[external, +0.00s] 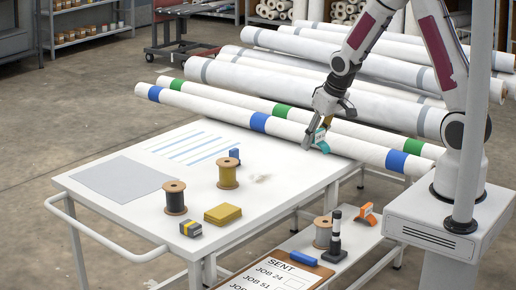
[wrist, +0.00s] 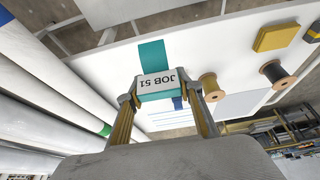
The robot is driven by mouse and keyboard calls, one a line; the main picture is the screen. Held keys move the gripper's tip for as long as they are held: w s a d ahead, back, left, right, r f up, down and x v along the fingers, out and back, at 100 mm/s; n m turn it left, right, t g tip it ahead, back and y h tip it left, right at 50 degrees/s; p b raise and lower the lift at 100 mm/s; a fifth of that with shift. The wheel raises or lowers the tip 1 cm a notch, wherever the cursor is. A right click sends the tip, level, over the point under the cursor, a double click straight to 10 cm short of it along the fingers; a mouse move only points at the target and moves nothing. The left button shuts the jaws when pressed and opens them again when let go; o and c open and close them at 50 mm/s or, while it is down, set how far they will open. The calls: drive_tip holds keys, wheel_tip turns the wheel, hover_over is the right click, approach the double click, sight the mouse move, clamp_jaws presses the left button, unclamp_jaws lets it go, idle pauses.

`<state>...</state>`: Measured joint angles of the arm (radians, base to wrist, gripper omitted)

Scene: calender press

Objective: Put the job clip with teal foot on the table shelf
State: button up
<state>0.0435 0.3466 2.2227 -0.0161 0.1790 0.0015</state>
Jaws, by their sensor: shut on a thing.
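My gripper (external: 312,140) is shut on the job clip with teal foot (external: 321,138), above the table's far right edge near the rolls. In the wrist view the clip (wrist: 158,82) sits between the two fingertips, with a white label reading JOB 51 and teal parts. The lower table shelf (external: 352,258) is at the front right, below the main tabletop. An orange clip (external: 367,213), a pale spool (external: 322,232) and a black upright tool (external: 335,240) stand on it.
The white tabletop (external: 130,215) holds two spools, a yellow block (external: 222,214), a grey-yellow clip (external: 190,229) and a blue clip (external: 235,157). A clipboard (external: 270,268) headed SENT lies at the front. Long rolls (external: 230,113) lie behind the table.

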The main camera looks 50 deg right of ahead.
drive_tip(key=s+d+f, duration=0.2)
drive_tip(key=s+f, duration=0.2)
drive_tip(key=f, duration=0.4)
drive_tip(key=s+d+f, duration=0.1)
drive_tip(key=s+f, duration=0.2)
drive_tip(key=f, duration=0.4)
drive_tip(key=shift+s+d+f, duration=0.35)
drive_tip(key=shift+d+f, duration=0.05)
drive_tip(key=shift+f, duration=0.15)
drive_tip(key=shift+f, duration=2.75)
drive_tip(key=shift+f, duration=0.1)
drive_tip(key=shift+f, duration=2)
drive_tip(key=shift+f, duration=0.15)
drive_tip(key=o, duration=1)
